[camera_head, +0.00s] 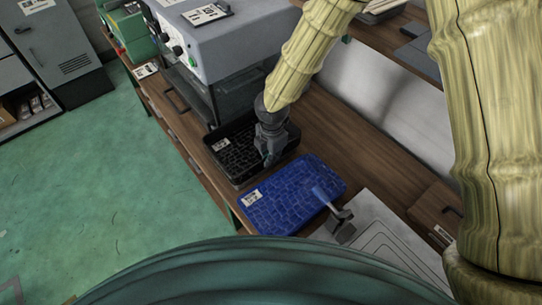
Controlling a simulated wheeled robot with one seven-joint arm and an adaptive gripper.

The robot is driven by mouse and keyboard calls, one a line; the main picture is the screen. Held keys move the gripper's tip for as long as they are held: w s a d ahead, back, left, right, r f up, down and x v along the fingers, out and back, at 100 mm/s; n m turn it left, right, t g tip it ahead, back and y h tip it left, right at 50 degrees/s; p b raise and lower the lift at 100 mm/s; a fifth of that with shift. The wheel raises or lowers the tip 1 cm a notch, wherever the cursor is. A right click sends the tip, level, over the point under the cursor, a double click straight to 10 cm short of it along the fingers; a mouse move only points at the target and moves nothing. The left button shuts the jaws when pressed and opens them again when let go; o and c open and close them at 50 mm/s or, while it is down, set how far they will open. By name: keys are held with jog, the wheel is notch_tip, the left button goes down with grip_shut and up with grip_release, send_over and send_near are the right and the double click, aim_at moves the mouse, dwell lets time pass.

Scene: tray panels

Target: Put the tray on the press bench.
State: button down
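A black tray (228,161) with a white label stands on the brown wooden bench (330,135), in front of the grey machine. A blue tray (280,205) with a grid pattern and a white label lies nearer on the same bench. My gripper (269,157) points down at the right part of the black tray, partly hiding it. Its fingers are small and dark here, so I cannot tell whether they are open or touch the tray. I cannot tell which surface is the press bench.
A grey machine (235,45) with knobs stands behind the black tray. A tool with a blue handle and a dark head (342,224) lies over the blue tray's right edge. A pale panel (385,240) lies to the right. Green floor (95,190) is open at left.

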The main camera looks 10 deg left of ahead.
jog(key=shift+f, duration=0.35)
dwell(0.3)
jog(key=shift+s+d+f+b, duration=0.1)
jog(key=shift+s+f+b, duration=0.2)
jog(key=shift+s+f, duration=0.1)
dwell(0.6)
jog(key=c, duration=1.6)
grip_release()
jog(key=shift+o, duration=0.2)
jog(key=shift+w+f, duration=0.1)
jog(key=shift+w, duration=0.1)
jog(key=shift+w+r, duration=0.15)
jog(key=shift+r, duration=0.2)
jog(key=shift+r, duration=0.3)
notch_tip(320, 180, up, 11)
